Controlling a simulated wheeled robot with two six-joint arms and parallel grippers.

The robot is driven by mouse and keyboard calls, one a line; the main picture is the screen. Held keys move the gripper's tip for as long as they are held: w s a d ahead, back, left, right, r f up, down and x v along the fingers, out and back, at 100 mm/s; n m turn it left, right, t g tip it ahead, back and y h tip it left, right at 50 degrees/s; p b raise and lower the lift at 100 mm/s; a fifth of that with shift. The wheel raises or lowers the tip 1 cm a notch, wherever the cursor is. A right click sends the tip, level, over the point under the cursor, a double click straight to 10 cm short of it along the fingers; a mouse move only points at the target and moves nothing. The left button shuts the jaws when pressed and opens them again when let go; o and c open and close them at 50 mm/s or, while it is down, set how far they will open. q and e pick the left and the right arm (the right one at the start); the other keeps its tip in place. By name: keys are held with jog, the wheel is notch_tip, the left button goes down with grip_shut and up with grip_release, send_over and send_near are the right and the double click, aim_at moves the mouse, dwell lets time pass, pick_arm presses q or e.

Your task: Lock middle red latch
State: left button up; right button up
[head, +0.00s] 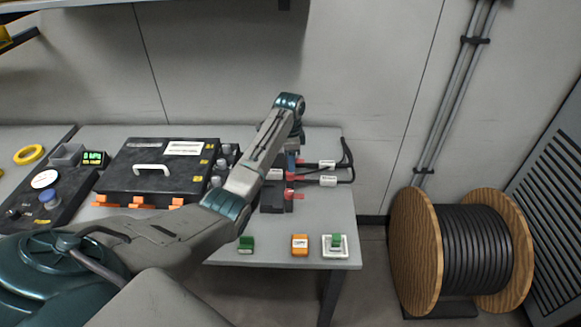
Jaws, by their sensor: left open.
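A black splice block (271,202) sits near the right end of the table, partly hidden behind my left forearm. Small red latches show along its right side. The middle red latch (290,176) is just below my gripper in the picture, and a nearer red latch (289,193) shows in front of it. My left gripper (291,166) points down over the block, close to the middle latch. It is open. Its fingertips are small and partly mixed with the red parts, so I cannot tell whether they touch. My right gripper is out of view.
Black cables with white labels (328,181) leave the block to the right. A black case (150,177) with orange latches stands left. Green (246,245) and orange (299,245) pieces and a white-framed green switch (335,244) line the front edge. A cable drum (415,250) stands right.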

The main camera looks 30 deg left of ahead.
pick_arm(q)
jog(key=f, duration=0.3)
jog(key=shift+w+a+f, duration=0.1)
jog(key=shift+w+f, duration=0.1)
jog(key=shift+f, duration=0.1)
jog(key=shift+f+p, duration=0.4)
jog(key=shift+f, duration=0.4)
jog(key=shift+s+f, duration=0.1)
jog(key=shift+f, duration=0.15)
jog(key=c, duration=1)
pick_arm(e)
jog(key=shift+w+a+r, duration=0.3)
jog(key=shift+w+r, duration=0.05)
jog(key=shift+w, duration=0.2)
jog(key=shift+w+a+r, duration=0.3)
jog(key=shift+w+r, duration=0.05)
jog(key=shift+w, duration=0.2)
